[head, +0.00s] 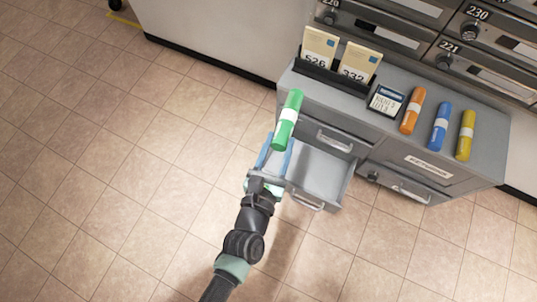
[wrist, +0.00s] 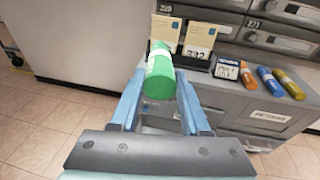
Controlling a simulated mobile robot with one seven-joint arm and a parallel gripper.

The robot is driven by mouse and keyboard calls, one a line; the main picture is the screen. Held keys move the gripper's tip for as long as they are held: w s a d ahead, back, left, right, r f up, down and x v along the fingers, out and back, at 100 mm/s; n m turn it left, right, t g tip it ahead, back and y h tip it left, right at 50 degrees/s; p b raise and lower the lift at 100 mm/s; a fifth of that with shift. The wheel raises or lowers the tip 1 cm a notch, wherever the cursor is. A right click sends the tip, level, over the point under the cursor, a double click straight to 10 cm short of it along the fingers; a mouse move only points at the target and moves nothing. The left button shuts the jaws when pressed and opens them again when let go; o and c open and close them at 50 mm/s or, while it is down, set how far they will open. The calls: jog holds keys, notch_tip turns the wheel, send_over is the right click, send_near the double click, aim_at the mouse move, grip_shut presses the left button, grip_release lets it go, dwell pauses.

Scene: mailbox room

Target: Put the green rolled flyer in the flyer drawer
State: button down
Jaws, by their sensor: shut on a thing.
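The green rolled flyer (head: 287,120) has a white band around its middle. It also shows in the wrist view (wrist: 160,74), between the two blue fingers. My gripper (head: 279,150) is shut on the flyer and holds it in the air, above and to the left of an open drawer (head: 335,181). The drawer is grey, pulled out of the cabinet's left side, and its visible inside looks empty. Part of the drawer is hidden behind my gripper. In the wrist view my gripper (wrist: 160,92) has one finger on each side of the flyer.
Orange (head: 413,111), blue (head: 439,127) and yellow (head: 466,135) rolls lie on the grey cabinet top (head: 384,137). A small sign (head: 386,99) and a holder with envelopes numbered 526 and 332 (head: 358,62) stand there too. Mailboxes (head: 480,50) rise behind. Tiled floor at left is clear.

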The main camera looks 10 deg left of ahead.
notch_tip(320, 180, down, 26)
jog(key=w+a+f+m+g+h+b, duration=0.1)
jog(key=a+m+g+h+b, duration=0.15)
jog(key=b, duration=2.45)
jog(key=w+d+f+b, duration=0.2)
jog(key=w+f+b, duration=0.5)
jog(key=f+b, duration=0.3)
jog(key=shift+w+d+f+n+y, duration=0.15)
jog(key=shift+w+d+n+y, duration=0.1)
jog(key=shift+w+n+y, duration=0.1)
jog(key=shift+c, duration=1.5)
grip_release()
jog(key=p+v, duration=0.5)
jog(key=v, duration=0.8)
